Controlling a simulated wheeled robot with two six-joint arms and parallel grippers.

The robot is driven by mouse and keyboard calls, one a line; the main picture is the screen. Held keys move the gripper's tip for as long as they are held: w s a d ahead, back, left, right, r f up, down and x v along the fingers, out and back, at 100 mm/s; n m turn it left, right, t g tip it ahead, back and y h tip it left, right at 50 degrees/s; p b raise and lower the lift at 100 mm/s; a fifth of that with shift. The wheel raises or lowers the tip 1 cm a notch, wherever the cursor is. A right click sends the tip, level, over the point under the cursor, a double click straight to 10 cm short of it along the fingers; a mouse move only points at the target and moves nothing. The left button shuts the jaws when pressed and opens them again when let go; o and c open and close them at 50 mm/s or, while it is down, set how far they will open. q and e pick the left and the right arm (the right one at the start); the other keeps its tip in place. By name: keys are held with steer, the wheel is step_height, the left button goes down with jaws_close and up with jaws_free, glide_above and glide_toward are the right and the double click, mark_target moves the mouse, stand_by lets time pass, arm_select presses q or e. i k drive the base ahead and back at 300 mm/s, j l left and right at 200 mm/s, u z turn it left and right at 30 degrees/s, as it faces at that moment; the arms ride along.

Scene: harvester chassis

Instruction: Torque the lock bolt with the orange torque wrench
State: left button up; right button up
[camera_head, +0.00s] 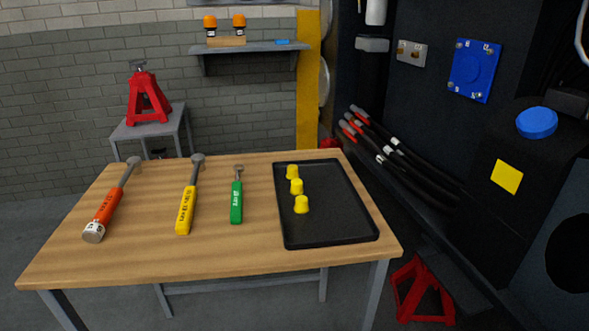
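The orange torque wrench (109,207) lies at the left of the wooden table, its head pointing to the back right and its silver end cap to the front. A yellow wrench (186,209) and a shorter green wrench (237,202) lie to its right, apart from each other. On the dark chassis at the right, a blue plate (474,70) has bolts at its corners. A small metal bracket with brassy bolts (411,53) is to its left. I cannot tell which one is the lock bolt. Neither of my grippers shows in the head view.
A black tray (330,233) holding yellow caps (297,187) sits on the table's right side. A red jack stand (147,98) is on a grey stool behind; another (421,290) is on the floor at right. Black hoses (400,160) run along the chassis. The table's front strip is clear.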

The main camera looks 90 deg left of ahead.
mark_target(104, 215)
steer(key=u, duration=4.1)
